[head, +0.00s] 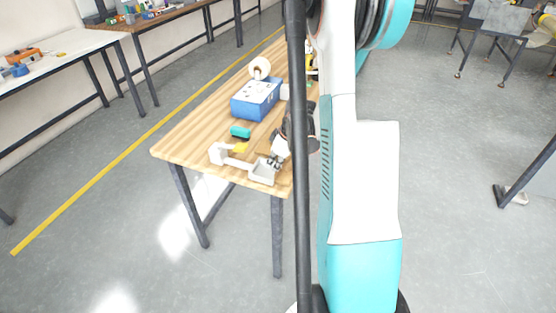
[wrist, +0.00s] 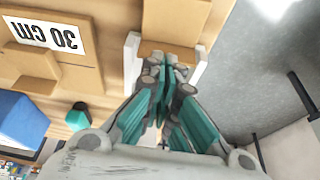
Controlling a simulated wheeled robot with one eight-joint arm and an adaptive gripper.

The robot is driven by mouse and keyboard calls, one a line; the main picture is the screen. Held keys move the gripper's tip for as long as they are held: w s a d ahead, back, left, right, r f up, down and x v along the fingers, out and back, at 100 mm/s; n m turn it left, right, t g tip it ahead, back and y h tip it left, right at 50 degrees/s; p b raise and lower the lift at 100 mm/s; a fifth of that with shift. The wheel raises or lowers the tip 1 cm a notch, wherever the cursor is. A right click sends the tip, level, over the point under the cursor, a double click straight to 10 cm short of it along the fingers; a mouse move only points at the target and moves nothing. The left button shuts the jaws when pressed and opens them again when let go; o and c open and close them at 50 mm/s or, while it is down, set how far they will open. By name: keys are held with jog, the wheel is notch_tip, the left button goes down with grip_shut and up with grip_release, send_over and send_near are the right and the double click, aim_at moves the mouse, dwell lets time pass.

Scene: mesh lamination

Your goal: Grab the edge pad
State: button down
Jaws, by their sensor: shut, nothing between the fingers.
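No item is clearly marked as the edge pad. A small teal block (head: 240,132) with a dark lower part lies on the wooden table; a teal block (wrist: 77,117) also shows at left in the wrist view. A small yellow piece (head: 241,147) lies near it. My gripper (wrist: 166,66) is shut and empty, its teal-lined fingers together over white side pieces with brown board between them. In the head view my gripper (head: 276,160) is by the pale grey tray (head: 262,173) at the table's near end, partly hidden by a dark post.
A white bracket (head: 218,154) stands near the front edge of the wooden table (head: 182,146). A blue box (head: 256,101) and a pale roll (head: 260,67) stand farther back. A brown board with a "30 cm" label (wrist: 45,34) is at upper left in the wrist view. Open floor lies beyond the table edge.

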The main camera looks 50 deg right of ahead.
aim_at(283, 177)
jog(key=shift+x, duration=0.9)
jog(key=shift+s, duration=0.1)
jog(key=shift+s+d+b, duration=0.2)
jog(key=shift+s+b, duration=0.05)
jog(key=shift+s, duration=0.25)
jog(key=shift+s+d+b, duration=0.2)
jog(key=shift+s, duration=0.3)
jog(key=shift+w, duration=0.1)
jog(key=shift+r, duration=0.1)
